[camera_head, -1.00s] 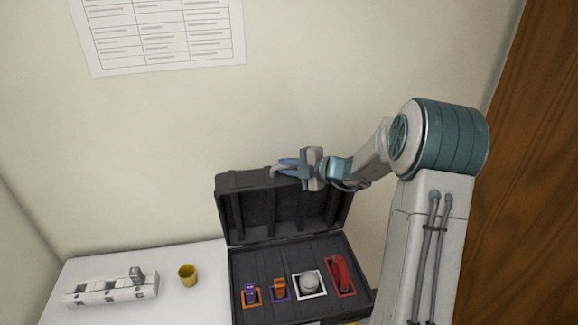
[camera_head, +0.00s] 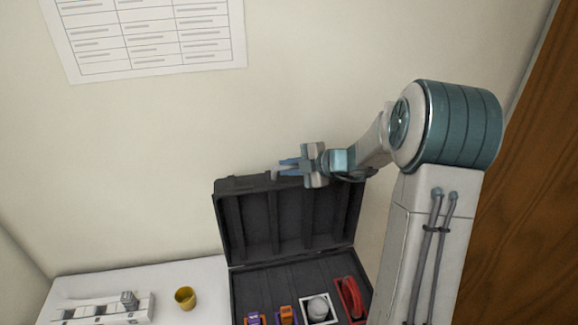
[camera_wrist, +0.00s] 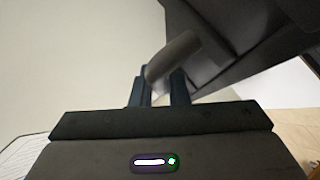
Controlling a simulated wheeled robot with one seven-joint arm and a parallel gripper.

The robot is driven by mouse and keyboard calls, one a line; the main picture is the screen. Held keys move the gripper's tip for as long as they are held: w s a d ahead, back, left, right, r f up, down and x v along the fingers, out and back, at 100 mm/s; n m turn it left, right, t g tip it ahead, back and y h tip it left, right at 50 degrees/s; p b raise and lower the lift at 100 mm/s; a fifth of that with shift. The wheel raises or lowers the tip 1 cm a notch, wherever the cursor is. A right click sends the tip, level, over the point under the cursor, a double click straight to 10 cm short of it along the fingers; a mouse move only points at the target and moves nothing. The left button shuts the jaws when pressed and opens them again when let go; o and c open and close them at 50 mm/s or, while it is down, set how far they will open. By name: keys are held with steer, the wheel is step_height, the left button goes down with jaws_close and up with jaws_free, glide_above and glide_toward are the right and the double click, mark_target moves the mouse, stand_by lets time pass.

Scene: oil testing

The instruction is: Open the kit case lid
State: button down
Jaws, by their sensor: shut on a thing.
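The kit case's dark lid (camera_head: 289,222) stands raised, roughly upright or leaning slightly back, behind the case base (camera_head: 290,282). My gripper (camera_head: 278,172) is at the lid's top edge, left of its middle. In the wrist view my gripper (camera_wrist: 160,88) has its two blue fingers on either side of a grey curved handle (camera_wrist: 183,58) that joins the dark lid (camera_wrist: 235,30). It is shut on this handle. The case base lies open, with purple, orange, white and red items in it. Its front part is cut off by the frame.
A white table (camera_head: 150,272) carries the case. A yellow cup (camera_head: 185,298) and a white rack-like block (camera_head: 105,310) stand left of the case. A wall is close behind the lid, with a printed sheet (camera_head: 150,38) on it. A wooden panel (camera_head: 525,200) is at the right.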

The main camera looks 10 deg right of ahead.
steer(key=shift+s+f, duration=0.1)
steer(key=shift+f, duration=0.1)
steer(key=c, duration=1.7)
jaws_free()
steer(key=b+v, duration=0.1)
steer(key=v, duration=1.2)
steer(key=shift+d+r+b, duration=0.25)
steer(key=shift+b, duration=0.15)
steer(key=shift+s, duration=0.1)
